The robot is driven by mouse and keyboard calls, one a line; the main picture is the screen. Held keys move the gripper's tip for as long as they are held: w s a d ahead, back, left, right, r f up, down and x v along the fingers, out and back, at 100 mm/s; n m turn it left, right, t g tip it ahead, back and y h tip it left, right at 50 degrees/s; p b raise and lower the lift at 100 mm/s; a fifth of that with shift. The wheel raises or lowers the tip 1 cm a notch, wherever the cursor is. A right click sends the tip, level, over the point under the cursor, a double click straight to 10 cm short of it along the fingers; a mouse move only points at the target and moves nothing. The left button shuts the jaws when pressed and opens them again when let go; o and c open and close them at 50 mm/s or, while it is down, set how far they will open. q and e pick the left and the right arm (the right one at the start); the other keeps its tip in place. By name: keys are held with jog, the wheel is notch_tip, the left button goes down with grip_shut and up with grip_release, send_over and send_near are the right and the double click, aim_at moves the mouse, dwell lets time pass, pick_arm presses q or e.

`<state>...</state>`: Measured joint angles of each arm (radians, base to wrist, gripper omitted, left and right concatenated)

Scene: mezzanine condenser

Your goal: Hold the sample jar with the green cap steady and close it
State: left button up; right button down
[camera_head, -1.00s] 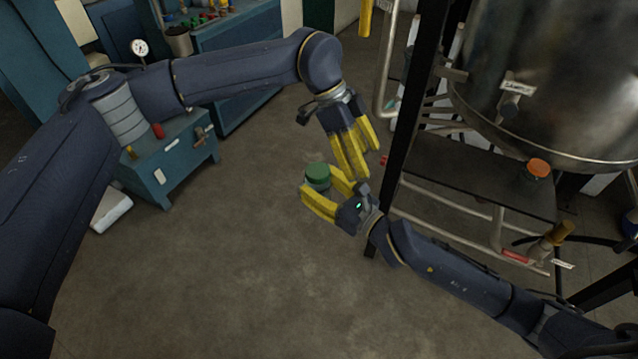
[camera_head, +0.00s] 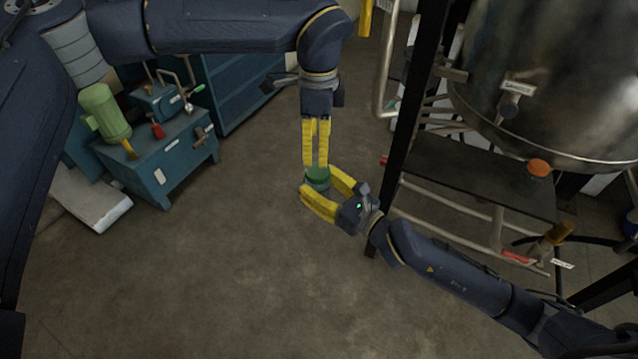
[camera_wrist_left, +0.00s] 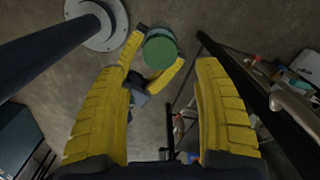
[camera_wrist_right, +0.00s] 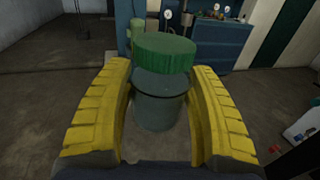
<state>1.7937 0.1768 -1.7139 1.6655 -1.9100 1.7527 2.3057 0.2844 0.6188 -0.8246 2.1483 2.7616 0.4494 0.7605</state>
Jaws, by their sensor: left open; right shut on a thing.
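The sample jar (camera_wrist_right: 160,108) is a grey-green, see-through body with a ribbed green cap (camera_wrist_right: 164,53) on top. In the right wrist view the cap looks slightly tilted on the jar. My right gripper (camera_head: 322,199) is shut around the jar body and holds it upright in mid-air. My left gripper (camera_head: 316,166) points down right above the cap, its yellow fingers open. In the left wrist view the cap (camera_wrist_left: 160,50) lies ahead, beyond the open fingers (camera_wrist_left: 160,75). Whether the left fingertips touch the cap cannot be told.
A steel vessel (camera_head: 560,80) and a dark shelf frame (camera_head: 470,178) with an orange-capped item (camera_head: 538,168) stand at right. A blue cabinet (camera_head: 165,160) with a green motor (camera_head: 105,112) is at left. The floor (camera_head: 220,270) below is clear.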

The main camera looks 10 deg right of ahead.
aim_at(318, 170)
pick_arm(q)
jog(key=shift+f, duration=0.1)
jog(key=shift+f, duration=3.95)
jog(key=shift+c, duration=0.2)
